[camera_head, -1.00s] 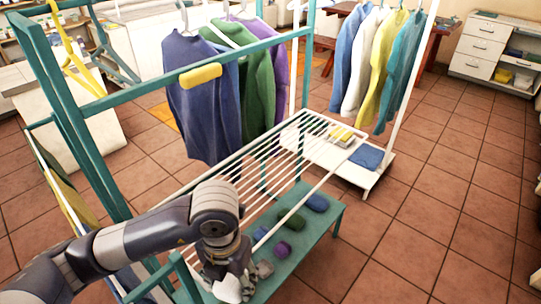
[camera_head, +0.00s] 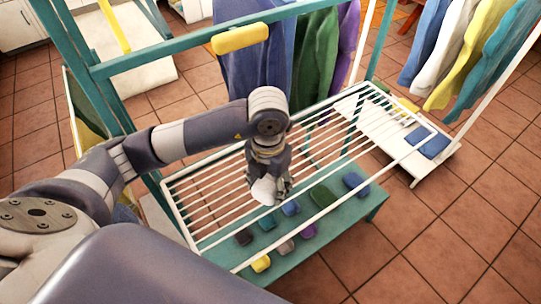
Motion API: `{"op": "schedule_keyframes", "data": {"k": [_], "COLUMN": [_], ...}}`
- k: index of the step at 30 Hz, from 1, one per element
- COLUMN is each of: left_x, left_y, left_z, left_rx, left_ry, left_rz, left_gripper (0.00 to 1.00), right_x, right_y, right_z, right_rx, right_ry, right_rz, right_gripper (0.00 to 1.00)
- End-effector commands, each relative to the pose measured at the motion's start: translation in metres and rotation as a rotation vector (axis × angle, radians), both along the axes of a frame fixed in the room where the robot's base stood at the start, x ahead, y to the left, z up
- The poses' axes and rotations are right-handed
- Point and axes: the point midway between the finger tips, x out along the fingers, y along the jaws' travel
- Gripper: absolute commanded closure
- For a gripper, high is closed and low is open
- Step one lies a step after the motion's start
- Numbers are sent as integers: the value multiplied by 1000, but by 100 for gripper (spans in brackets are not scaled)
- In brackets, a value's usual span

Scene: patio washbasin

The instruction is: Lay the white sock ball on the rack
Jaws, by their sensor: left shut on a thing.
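The white sock ball (camera_head: 264,190) is held in my left gripper (camera_head: 272,192), which is shut on it. The gripper points down over the middle of the white slatted rack (camera_head: 203,203). Whether the ball touches the slats cannot be told; the gripper hides part of it. My right gripper is not in view.
A teal shelf (camera_head: 345,214) below the rack bears several coloured sock balls, among them a yellow one (camera_head: 261,264) and a blue one (camera_head: 355,182). Teal rails with hanging clothes and a yellow piece (camera_head: 240,38) stand behind. Tiled floor is clear at right.

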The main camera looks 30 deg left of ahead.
Motion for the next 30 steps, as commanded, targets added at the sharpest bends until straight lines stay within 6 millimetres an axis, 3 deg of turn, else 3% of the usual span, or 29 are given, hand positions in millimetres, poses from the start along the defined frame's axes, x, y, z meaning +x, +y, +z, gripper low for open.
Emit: {"op": "schedule_keyframes", "data": {"k": [6, 12, 17, 24, 30], "left_x": [47, 70, 73, 73, 74], "left_y": [35, 52, 55, 55, 55], "left_z": [-2, -7, -13, -41, -43], "left_rx": [0, -1, -1, -1, -1], "left_ry": [0, -1, 1, 0, -3], "left_rz": [6, 0, -1, -1, -1], "left_gripper": [70, 70, 70, 70, 70], "right_x": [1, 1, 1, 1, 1], "right_y": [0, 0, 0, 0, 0], "right_z": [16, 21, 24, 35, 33], "right_rx": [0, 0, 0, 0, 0], "right_ry": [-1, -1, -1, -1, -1], "right_rz": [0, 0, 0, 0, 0], "right_gripper": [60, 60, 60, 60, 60]}}
